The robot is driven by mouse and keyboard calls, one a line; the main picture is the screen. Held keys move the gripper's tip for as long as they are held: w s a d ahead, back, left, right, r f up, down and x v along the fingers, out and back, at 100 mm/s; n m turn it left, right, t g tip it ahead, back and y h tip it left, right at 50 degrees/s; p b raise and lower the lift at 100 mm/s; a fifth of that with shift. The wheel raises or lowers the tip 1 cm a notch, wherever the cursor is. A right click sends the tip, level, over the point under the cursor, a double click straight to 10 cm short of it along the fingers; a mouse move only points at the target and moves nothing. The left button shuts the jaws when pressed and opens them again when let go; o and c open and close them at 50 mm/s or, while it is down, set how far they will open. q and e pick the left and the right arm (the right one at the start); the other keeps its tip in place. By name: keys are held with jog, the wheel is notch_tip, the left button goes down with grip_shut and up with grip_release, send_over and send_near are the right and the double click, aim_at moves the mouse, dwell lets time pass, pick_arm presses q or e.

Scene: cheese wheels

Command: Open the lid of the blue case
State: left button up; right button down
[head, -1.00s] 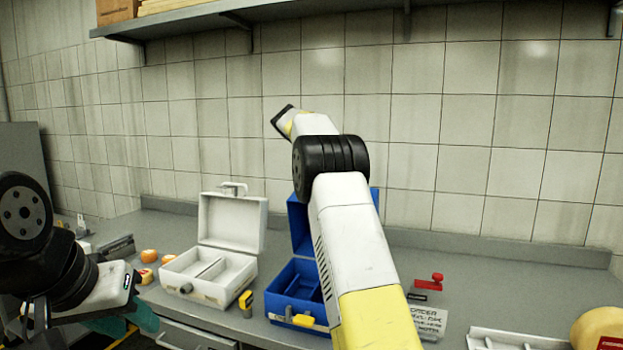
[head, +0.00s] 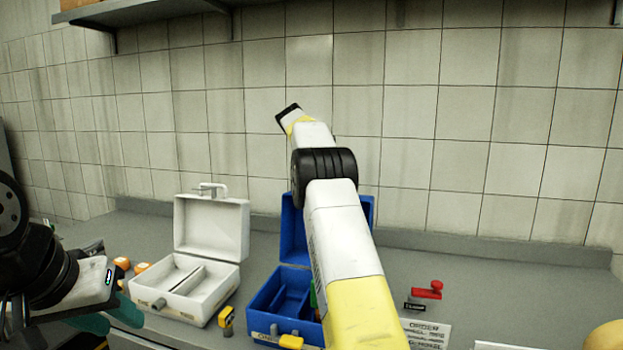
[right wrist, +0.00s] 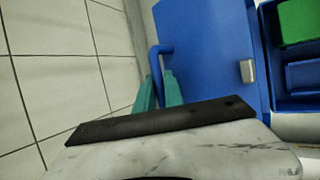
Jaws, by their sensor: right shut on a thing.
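The blue case (head: 265,302) stands on the counter with its lid (head: 293,238) raised upright at the back. My right arm hides part of the case in the head view. In the right wrist view, the teal fingers of my right gripper (right wrist: 159,78) are shut on the blue handle (right wrist: 155,62) of the lid, and a metal latch shows on the lid. Green and blue things lie inside the case. My left gripper (head: 108,318) is at the lower left of the head view, its fingers apart and empty, away from the case.
A white case (head: 205,295) stands open to the left of the blue one. A yellow thing (head: 226,320) stands between them. A red stamp-like thing (head: 430,290) and a card (head: 427,333) lie to the right. A tiled wall rises behind.

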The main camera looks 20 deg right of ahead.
jog(key=shift+w+d+f, duration=0.3)
jog(key=shift+f, duration=0.05)
jog(key=c, duration=1.5)
grip_release()
jog(key=shift+o, duration=0.2)
jog(key=shift+v, duration=3.9)
jog(key=shift+r, duration=0.15)
